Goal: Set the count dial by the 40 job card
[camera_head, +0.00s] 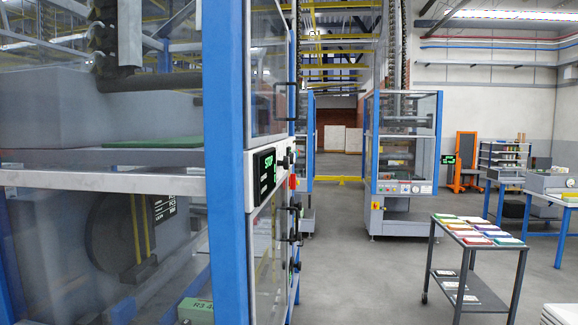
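Neither of my grippers is in view. The near stacker (225,120) fills the left side, with blue posts and clear panels. Its white control panel (252,201) is seen nearly edge-on, with a black display (264,175) in green characters that appear to read STOP. Small dark controls (288,160) and a red one (293,181) stick out beside it. I cannot tell which of them is the count dial, or its setting. Several coloured cards or papers (476,230) lie on the cart's top; their print is too small to read, so I cannot pick out a 40 card.
The dark two-shelf cart (516,262) stands on the right. Another stacker (404,150) stands farther back, with an orange stand (466,160) and blue-legged tables (565,201) beyond. Grey floor (375,270) is clear between the near stacker and the cart.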

